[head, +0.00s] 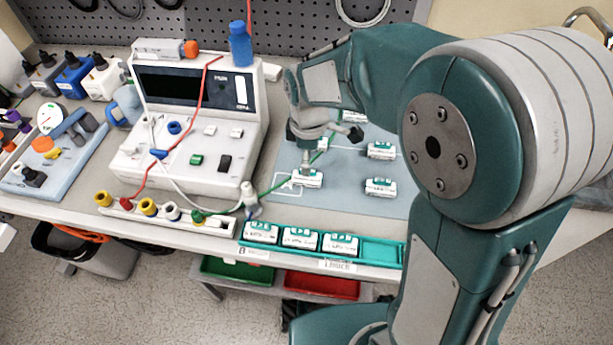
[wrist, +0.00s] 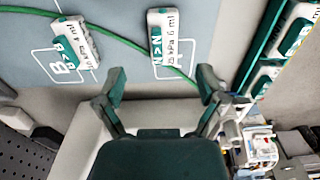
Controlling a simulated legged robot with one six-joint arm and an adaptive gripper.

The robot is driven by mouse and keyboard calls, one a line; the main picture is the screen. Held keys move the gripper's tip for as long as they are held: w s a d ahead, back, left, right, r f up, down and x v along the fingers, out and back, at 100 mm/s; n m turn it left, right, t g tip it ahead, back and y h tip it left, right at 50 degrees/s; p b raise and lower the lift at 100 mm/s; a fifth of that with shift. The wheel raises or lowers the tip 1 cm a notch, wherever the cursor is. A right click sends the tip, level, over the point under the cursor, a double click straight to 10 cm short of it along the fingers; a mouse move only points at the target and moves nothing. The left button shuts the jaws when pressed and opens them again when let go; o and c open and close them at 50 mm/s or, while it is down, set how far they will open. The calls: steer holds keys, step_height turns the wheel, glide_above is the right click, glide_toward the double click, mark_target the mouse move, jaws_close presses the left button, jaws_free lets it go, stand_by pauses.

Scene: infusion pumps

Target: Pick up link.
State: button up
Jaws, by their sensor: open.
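On the blue-grey mat (head: 335,197) lie several: a near-left block (head: 306,179), a right block (head: 381,150), a front-right block (head: 381,188) and a partly hidden back block (head: 354,116). In the wrist view, a "B>B" block (wrist: 76,43) is left and an "N>N" block (wrist: 166,40) sits ahead of the gap between my fingers. My gripper (head: 326,142) is open and empty above the mat; its spread fingers also show in the wrist view (wrist: 160,92).
A green tube (head: 275,190) crosses the mat and passes near the blocks. A green rack (head: 375,250) at the bench's front edge holds three similar blocks. A white pump tester (head: 190,130) with cables stands left. A blue bottle (head: 241,45) stands on it.

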mark_target(312, 177)
steer(key=f, duration=0.3)
steer(key=d+f, duration=0.1)
steer(key=f, duration=0.1)
steer(key=shift+s+f, duration=0.25)
steer(key=shift+f, duration=0.1)
jaws_close()
